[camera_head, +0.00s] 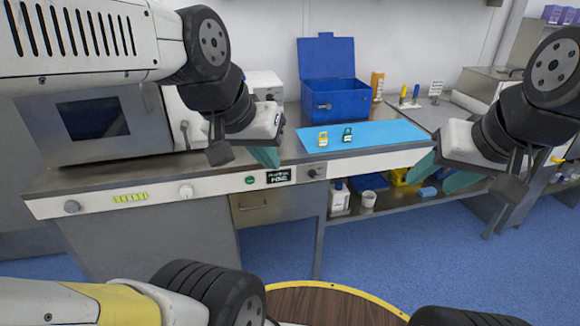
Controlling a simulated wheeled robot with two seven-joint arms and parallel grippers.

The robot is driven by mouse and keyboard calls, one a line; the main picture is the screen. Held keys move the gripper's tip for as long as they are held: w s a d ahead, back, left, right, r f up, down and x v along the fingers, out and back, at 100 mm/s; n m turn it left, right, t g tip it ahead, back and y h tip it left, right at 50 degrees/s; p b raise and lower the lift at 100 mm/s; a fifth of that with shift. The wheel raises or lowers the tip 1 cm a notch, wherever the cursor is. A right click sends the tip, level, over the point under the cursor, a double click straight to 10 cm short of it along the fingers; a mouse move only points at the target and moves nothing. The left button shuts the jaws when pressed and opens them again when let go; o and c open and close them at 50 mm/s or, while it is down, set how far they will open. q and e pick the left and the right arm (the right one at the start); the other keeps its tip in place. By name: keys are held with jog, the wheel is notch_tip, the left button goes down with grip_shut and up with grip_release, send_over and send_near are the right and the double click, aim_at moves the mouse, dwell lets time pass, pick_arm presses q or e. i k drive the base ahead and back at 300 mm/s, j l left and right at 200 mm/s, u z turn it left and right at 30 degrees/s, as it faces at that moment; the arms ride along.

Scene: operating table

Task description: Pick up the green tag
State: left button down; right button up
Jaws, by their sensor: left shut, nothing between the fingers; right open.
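The green tag (347,134) is small and dark green with a pale patch, and it sits on the blue mat (390,134) on the table. A similar yellow tag (322,139) is just left of it. My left gripper (265,157) is to the left of both tags at the table's front edge, shut and empty, with one teal finger showing and the other largely hidden. My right gripper (443,174) is to the right of the mat, in front of the table edge, with its teal fingers apart and nothing between them. Neither gripper touches a tag.
An open blue box (335,92) stands behind the mat. An orange holder (377,85) and yellow and blue upright items (409,95) are right of it. A grey machine (95,125) fills the left. A lower shelf holds a white bottle (340,199) and cup (369,199).

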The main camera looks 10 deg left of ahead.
aim_at(346, 138)
jog(key=i+j+u, duration=0.1)
jog(key=i, duration=0.5)
jog(key=i+j+u, duration=0.1)
jog(key=i+j, duration=0.2)
jog(key=i, duration=0.3)
